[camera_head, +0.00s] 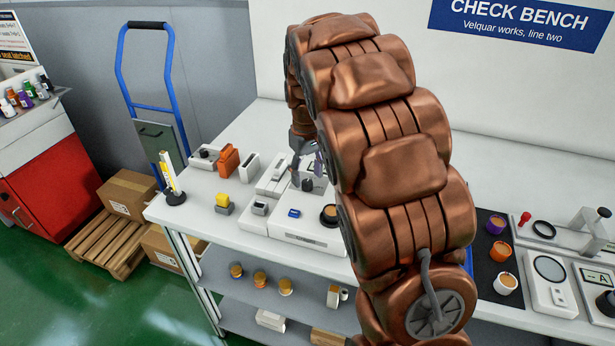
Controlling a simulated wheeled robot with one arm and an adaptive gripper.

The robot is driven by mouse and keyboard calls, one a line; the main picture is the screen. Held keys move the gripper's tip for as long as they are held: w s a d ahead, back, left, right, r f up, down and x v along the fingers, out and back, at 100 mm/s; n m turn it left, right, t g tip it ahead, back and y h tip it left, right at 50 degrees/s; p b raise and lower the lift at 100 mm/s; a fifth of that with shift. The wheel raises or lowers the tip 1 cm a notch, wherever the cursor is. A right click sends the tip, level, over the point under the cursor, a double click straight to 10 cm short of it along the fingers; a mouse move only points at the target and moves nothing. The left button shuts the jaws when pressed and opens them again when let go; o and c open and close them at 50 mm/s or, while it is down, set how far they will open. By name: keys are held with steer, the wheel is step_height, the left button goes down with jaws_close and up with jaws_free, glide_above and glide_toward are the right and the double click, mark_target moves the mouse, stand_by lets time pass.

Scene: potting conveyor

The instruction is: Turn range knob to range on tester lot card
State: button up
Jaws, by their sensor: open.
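A white tester (285,226) stands on the bench, partly hidden behind my copper-coloured arm. A small dark knob (307,185) shows on its upper face, with a pale panel around it. The tester also carries a small blue part (294,213) and a round black-rimmed tan part (329,213). My gripper (307,171) is open, pointing down just above the dark knob. I cannot tell whether its fingers touch the knob. The knob's pointer and range marks are too small to read. I cannot make out which item is the lot card.
Left of the tester stand an orange block (229,161), a yellow-topped block (222,202) and a yellow-white post (169,178). To the right, a black mat (487,262) holds several cups beside a white device (549,283).

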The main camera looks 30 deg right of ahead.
steer(key=shift+f, duration=1)
steer(key=shift+c, duration=0.4)
jaws_close()
